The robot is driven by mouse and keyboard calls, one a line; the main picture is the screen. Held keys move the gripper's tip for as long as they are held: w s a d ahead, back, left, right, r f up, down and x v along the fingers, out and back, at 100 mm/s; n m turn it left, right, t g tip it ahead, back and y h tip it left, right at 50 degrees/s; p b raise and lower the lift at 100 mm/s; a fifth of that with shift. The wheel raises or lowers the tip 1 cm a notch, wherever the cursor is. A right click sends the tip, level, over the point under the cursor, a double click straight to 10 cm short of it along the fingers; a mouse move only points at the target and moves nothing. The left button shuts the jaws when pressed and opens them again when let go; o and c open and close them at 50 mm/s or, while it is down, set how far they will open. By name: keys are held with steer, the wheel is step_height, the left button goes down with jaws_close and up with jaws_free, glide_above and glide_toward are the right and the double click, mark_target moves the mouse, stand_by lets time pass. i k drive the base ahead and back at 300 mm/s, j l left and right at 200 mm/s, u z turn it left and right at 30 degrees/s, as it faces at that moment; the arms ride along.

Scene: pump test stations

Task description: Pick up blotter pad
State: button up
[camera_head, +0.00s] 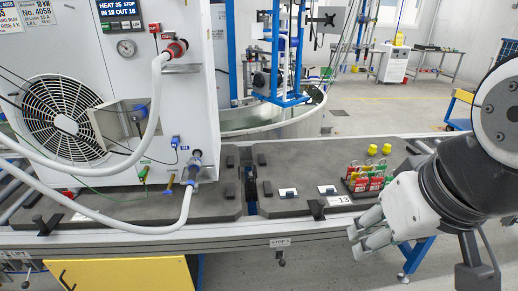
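No item is clearly marked as the blotter pad. Two small flat pieces with white faces and dark edges lie on the dark grey bench top, a left one (288,193) and a right one (327,189). Either may be the blotter pad; I cannot tell which. My gripper (356,242) is at the right, in front of the bench's front edge, to the right of and nearer than both pieces. Its pale fingers point left and look apart, with nothing seen between them. It touches neither piece.
A rack of red and green items (366,180) stands on the bench just behind my gripper, with yellow knobs (379,149) beyond it. A white pump unit (100,90) with a fan and white hoses (184,215) fills the left. Small black blocks sit near the pieces.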

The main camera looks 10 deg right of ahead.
mark_target(290, 193)
steer(key=i+j+z, duration=0.3)
steer(key=i+j, duration=0.3)
steer(key=i+j+z, duration=0.3)
steer(key=i+j, duration=0.2)
steer(key=j, duration=0.2)
